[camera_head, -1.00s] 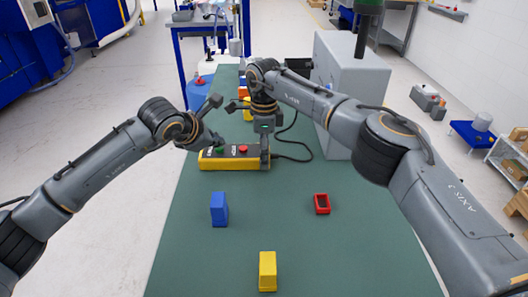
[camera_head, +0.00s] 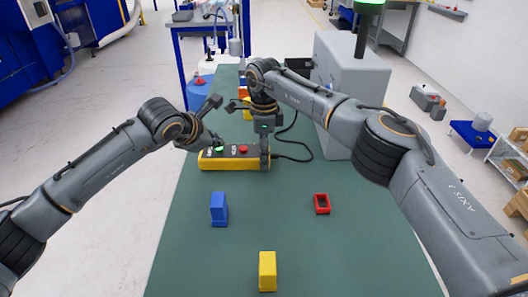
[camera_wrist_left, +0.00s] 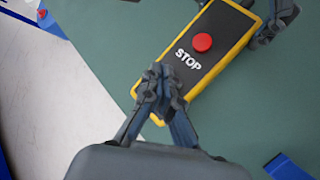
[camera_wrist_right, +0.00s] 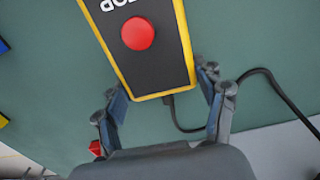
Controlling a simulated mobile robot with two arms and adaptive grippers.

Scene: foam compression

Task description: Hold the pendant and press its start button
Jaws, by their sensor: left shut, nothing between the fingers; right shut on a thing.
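The pendant (camera_head: 246,165) is a yellow box with a black face, lying on the green table. Its green start button (camera_head: 219,149) glows, and its red STOP button (camera_head: 243,149) sits to the right. My right gripper (camera_head: 265,160) is shut on the pendant's right, cable end; its fingers straddle that end in the right wrist view (camera_wrist_right: 167,97). My left gripper (camera_head: 216,141) is shut and empty, pointing down at the start button. In the left wrist view its fingertips (camera_wrist_left: 158,78) hide the start button, so I cannot tell whether they touch it.
A blue block (camera_head: 218,209), a yellow block (camera_head: 267,271) and a red hollow block (camera_head: 321,204) stand on the near table (camera_head: 290,235). A large grey box (camera_head: 350,80) stands behind at the right. The pendant's black cable (camera_head: 303,141) loops on the table's right.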

